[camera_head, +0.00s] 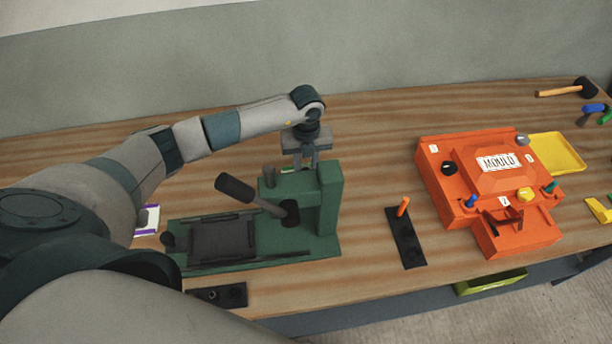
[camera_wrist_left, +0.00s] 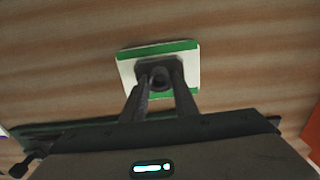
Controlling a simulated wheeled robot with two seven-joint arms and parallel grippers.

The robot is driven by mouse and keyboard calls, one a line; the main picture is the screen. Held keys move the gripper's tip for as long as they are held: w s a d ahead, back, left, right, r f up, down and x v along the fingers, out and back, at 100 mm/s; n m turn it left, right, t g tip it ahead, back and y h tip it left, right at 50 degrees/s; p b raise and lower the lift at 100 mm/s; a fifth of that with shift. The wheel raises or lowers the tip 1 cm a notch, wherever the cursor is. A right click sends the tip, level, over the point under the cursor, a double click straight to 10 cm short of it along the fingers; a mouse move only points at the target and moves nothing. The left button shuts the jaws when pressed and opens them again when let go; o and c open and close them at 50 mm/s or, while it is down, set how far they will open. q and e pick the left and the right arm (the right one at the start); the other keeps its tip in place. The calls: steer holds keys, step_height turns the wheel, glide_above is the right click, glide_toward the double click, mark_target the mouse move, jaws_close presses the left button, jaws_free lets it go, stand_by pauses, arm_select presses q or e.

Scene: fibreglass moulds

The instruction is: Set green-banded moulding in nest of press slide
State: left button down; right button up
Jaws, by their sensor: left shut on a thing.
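The green-banded moulding shows in the left wrist view as a white plate (camera_wrist_left: 189,70) with green bands along two opposite edges and a dark grey block with a round hollow at its middle. My left gripper (camera_wrist_left: 160,85) is shut on that block. In the head view my left gripper (camera_head: 308,164) points down behind the green press (camera_head: 328,200), which hides most of the moulding. I cannot tell whether the moulding touches the bench. The press slide (camera_head: 222,240) is a dark framed plate on the press's green base, left of its lever; its nest looks empty. My right gripper is out of view.
The press column and black-handled lever (camera_head: 235,188) stand between my left gripper and the slide. A purple-banded white piece (camera_head: 148,218) lies left of the press. An orange mould unit (camera_head: 490,185) and a black strip with an orange peg (camera_head: 406,240) are to the right.

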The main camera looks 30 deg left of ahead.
arm_select(q)
steer(key=shift+r, duration=0.2)
steer(key=shift+w+r+b, duration=0.1)
steer(key=shift+r+b, duration=0.4)
steer(key=shift+r, duration=0.1)
step_height(320, 180, up, 8)
steer(key=b, duration=0.3)
steer(key=shift+r, duration=0.25)
